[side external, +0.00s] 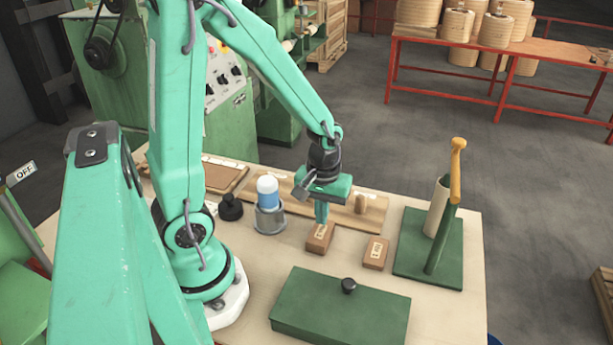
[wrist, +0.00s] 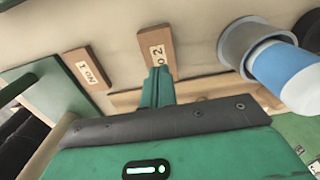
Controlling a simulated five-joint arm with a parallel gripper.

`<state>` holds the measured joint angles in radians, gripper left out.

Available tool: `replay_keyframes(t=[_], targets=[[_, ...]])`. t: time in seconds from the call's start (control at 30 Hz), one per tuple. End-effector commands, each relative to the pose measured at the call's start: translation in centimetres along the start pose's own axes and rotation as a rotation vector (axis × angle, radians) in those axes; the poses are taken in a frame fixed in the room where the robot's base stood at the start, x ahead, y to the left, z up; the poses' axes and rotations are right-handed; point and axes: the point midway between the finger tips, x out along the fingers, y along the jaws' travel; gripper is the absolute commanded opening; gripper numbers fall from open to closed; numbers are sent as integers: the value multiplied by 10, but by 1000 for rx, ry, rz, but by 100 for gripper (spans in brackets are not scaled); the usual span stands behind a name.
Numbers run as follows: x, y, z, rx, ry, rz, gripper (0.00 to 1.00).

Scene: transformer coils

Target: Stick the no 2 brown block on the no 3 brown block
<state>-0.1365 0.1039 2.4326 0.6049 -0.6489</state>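The no 2 brown block (wrist: 151,40) lies on the table, its pale label partly covered by my fingers in the wrist view. It also shows in the side view (side external: 319,241). My gripper (side external: 321,222) points down over this block; its fingers (wrist: 158,72) look close together with no visible gap and nothing between them. Whether the tips touch the block is unclear. A second brown block (side external: 375,254) lies apart to its right, label up. In the wrist view this second block (wrist: 91,69) is on the left; its label looks like "No 1", and no label reads clearly as 3.
A green lidded box (side external: 325,312) with a black knob stands in front. A green base (side external: 410,255) with posts stands right. A blue and white cylinder (side external: 268,190) sits in a grey holder to the left.

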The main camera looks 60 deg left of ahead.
Motion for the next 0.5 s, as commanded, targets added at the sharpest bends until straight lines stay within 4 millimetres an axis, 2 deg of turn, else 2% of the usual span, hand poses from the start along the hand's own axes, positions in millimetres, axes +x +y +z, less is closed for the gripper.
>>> replay_keyframes(t=[0.5], targets=[[-29, 0, 0, 0, 1, 1, 0]])
